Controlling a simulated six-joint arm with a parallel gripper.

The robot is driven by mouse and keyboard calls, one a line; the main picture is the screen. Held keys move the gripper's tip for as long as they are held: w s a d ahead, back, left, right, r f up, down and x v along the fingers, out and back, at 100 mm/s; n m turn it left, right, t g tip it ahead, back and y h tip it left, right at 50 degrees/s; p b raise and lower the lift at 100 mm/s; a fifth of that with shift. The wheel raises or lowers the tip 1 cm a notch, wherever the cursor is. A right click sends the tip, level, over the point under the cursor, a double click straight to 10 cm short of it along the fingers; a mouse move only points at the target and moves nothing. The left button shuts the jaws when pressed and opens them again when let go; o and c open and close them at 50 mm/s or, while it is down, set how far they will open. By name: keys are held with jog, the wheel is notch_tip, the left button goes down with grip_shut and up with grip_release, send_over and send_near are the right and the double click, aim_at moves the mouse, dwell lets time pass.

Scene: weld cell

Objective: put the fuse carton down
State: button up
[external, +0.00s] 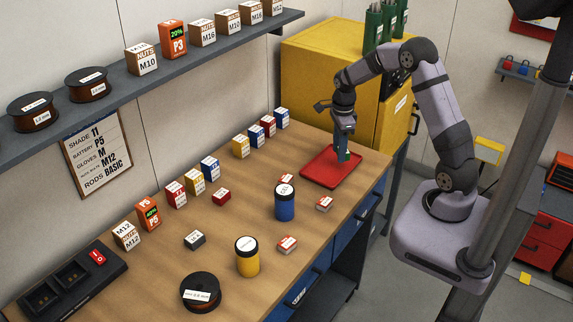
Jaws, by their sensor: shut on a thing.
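My gripper (344,145) points down above the red tray (318,178) at the back right of the bench. It is shut on a small dark green thing (343,156), apparently the fuse carton. The fingers partly hide it, and no lettering on it can be read. Its lower end is over the tray's inner area; I cannot tell whether it touches the tray floor. The visible part of the tray is otherwise empty.
A blue jar (285,203), a yellow jar (247,257) and small cartons (325,204) stand in front of the tray. A dark green carton (195,240) lies further left. A yellow cabinet (325,65) rises behind the tray.

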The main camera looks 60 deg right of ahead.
jog(key=shift+f+p, duration=0.55)
jog(key=shift+f, duration=1.3)
jog(key=shift+f, duration=0.1)
jog(key=shift+f, duration=0.1)
jog(key=o, duration=1.1)
jog(key=shift+c, duration=0.2)
notch_tip(320, 180, up, 12)
jog(key=b, duration=0.2)
jog(key=shift+r+b, duration=0.25)
jog(key=shift+b, duration=0.05)
